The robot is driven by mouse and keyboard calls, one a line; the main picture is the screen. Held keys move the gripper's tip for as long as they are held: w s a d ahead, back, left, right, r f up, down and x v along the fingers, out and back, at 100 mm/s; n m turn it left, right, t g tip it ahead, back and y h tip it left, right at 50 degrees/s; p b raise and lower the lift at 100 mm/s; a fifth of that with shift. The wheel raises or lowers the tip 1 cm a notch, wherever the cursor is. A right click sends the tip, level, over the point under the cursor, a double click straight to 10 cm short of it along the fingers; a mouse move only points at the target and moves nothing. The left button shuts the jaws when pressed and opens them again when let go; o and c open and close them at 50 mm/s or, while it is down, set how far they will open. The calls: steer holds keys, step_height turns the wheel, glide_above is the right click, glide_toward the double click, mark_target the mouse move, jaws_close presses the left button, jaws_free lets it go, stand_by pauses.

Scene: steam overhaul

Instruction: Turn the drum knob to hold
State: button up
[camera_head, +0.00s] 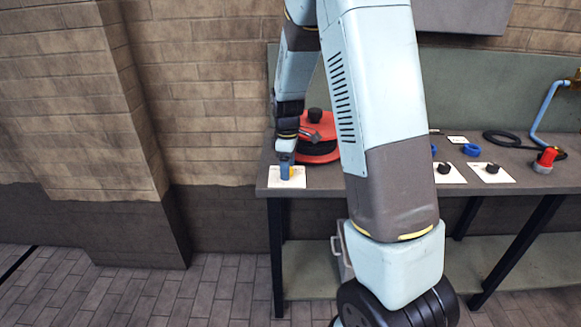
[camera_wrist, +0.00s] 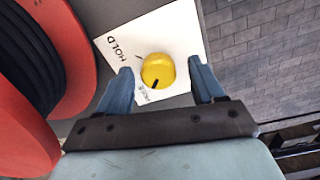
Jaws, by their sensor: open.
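The drum knob (camera_wrist: 158,70) is a round yellow knob with a dark pointer mark. It sits on a white card (camera_wrist: 182,30) beside the drum. The card reads HOLD at its upper left, and a second label at its lower edge is only partly readable. The mark points down and slightly left, towards that second label and away from HOLD. My gripper (camera_wrist: 161,70) is open, with one blue finger on each side of the knob. Whether the fingers touch it I cannot tell. In the head view my gripper (camera_head: 286,170) is over the card (camera_head: 299,181) at the bench's left end, mostly hiding the knob.
The red drum (camera_wrist: 25,125) with black hose lies close to my left finger; the head view shows it behind my gripper (camera_head: 325,153). The bench (camera_head: 320,180) ends just left of the card. Other black knobs (camera_head: 491,169) and a red-capped fitting (camera_head: 546,158) stand at right.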

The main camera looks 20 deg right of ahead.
steer(key=shift+f, duration=0.3)
steer(key=shift+c, duration=0.2)
